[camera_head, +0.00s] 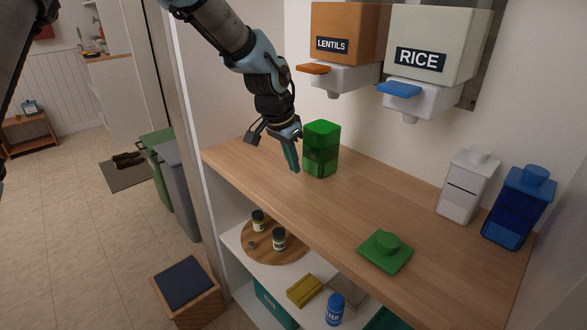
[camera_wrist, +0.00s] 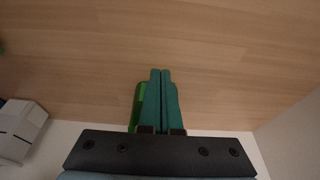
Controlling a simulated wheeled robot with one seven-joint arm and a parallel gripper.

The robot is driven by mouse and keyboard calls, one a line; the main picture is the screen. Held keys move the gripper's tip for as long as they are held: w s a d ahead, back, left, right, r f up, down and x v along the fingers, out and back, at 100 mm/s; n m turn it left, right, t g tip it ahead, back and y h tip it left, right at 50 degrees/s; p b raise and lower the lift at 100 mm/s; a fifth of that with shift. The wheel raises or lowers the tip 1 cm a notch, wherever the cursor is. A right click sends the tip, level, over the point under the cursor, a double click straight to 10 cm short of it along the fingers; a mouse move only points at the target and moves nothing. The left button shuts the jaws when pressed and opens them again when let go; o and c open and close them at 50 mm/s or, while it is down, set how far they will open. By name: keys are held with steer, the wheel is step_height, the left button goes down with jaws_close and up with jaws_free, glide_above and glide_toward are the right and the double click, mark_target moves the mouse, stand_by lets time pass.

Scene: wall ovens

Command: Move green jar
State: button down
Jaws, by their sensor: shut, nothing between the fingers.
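The green jar (camera_head: 321,150) stands upright without a lid on the wooden counter, below the lentils dispenser. A green lid (camera_head: 386,250) with a round knob lies on the counter near its front edge. My gripper (camera_head: 295,168) points down just left of the jar, with a small gap showing between them. In the wrist view its teal fingers (camera_wrist: 160,75) are together and empty. A strip of green, seemingly the jar (camera_wrist: 139,100), shows beside the left finger, mostly hidden by it.
Lentils (camera_head: 347,42) and rice (camera_head: 430,50) dispensers hang above the counter. A white jar (camera_head: 467,185) and a blue jar (camera_head: 518,207) stand at the right. The counter's middle (camera_head: 375,200) is clear. A lower shelf holds a round board with small jars, a sponge and a blue can.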

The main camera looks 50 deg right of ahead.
steer(key=b+v, duration=0.1)
steer(key=v, duration=0.7)
steer(key=shift+r+b, duration=0.2)
steer(key=shift+b, duration=0.1)
steer(key=shift+a, duration=0.1)
